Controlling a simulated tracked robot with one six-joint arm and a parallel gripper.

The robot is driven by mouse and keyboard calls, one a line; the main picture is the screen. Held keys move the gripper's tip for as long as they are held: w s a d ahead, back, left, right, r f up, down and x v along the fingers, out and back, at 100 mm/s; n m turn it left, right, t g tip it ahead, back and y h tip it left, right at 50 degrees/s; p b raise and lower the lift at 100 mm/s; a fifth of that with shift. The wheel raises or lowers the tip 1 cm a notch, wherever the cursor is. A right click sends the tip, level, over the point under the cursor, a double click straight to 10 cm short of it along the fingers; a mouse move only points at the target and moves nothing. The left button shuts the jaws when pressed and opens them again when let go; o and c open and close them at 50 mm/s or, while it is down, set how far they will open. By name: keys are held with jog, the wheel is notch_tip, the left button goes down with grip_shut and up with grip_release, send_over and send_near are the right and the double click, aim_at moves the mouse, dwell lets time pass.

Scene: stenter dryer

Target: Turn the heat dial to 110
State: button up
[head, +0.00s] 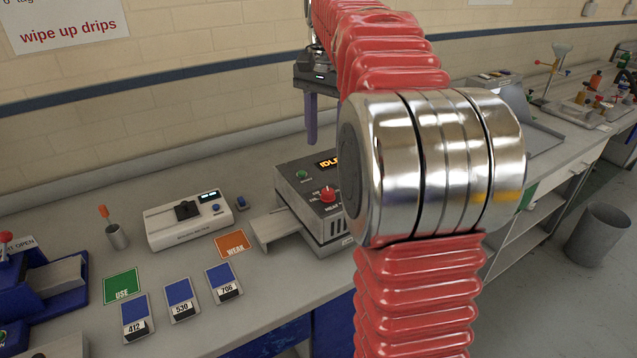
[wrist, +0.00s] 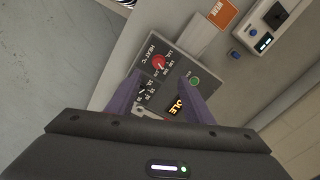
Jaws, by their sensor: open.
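The stenter dryer (head: 296,215) is a grey box on the bench, partly hidden behind my arm in the head view. Its red heat dial (head: 328,195) sits on the top panel. The dial also shows in the wrist view (wrist: 158,62), beside the "HEAT °C" lettering; its number setting is too small to read. My gripper (head: 312,140) is open and empty above the dryer, fingers pointing down. In the wrist view its two purple fingers (wrist: 158,98) stand apart over the panel, with the dial just beyond their tips. I see no contact.
A green button (head: 302,174) and a partly hidden lit display (head: 329,162) are on the dryer. A white instrument (head: 188,220) stands left of it. Fabric cards 412, 530 and 706 (head: 223,283) lie in front, near USE (head: 122,286) and WEAK (head: 232,244) cards.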

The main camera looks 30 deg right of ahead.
aim_at(328, 191)
jog(key=shift+w+d, duration=0.15)
jog(key=shift+d, duration=0.35)
notch_tip(328, 191, down, 14)
jog(key=shift+r, duration=0.1)
dwell(0.6)
jog(key=shift+c, duration=0.4)
jog(key=c, duration=0.9)
jog(key=shift+a, duration=0.15)
jog(key=shift+c, duration=0.3)
